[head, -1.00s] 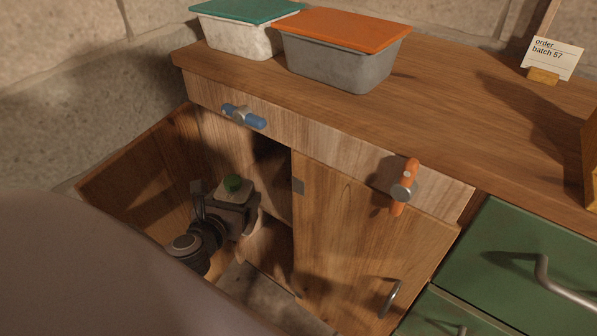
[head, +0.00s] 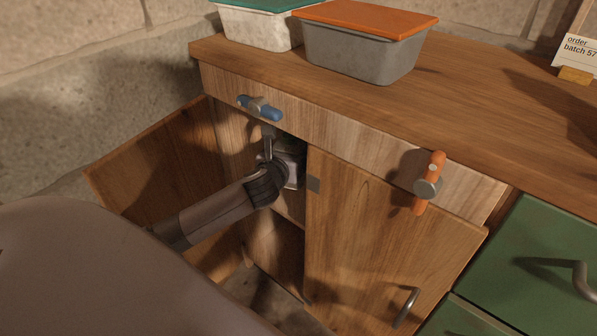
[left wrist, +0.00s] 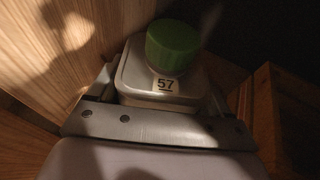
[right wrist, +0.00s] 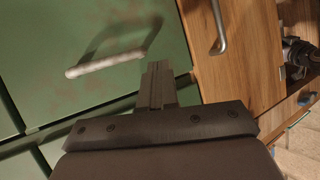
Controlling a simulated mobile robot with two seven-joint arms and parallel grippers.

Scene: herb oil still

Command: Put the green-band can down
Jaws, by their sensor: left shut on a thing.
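The green-band can (left wrist: 135,75), a pale metal can with a green cap and a "57" label, is between the fingers of my left gripper in the left wrist view. My left gripper (head: 290,168) is shut on it, inside the open left side of the wooden cabinet (head: 345,200). In the head view the can is hidden behind the gripper and cabinet front. From the wrist view I cannot tell whether the can's base touches a shelf. My right gripper (right wrist: 157,88) is shut and empty, in front of green drawers (right wrist: 120,40).
The left cabinet door (head: 155,165) stands open; the right door (head: 385,235) is closed. A blue handle (head: 260,107) and an orange handle (head: 429,183) stick out above. Lidded tubs (head: 360,45) stand on the counter. A drawer handle (right wrist: 105,65) is near my right gripper.

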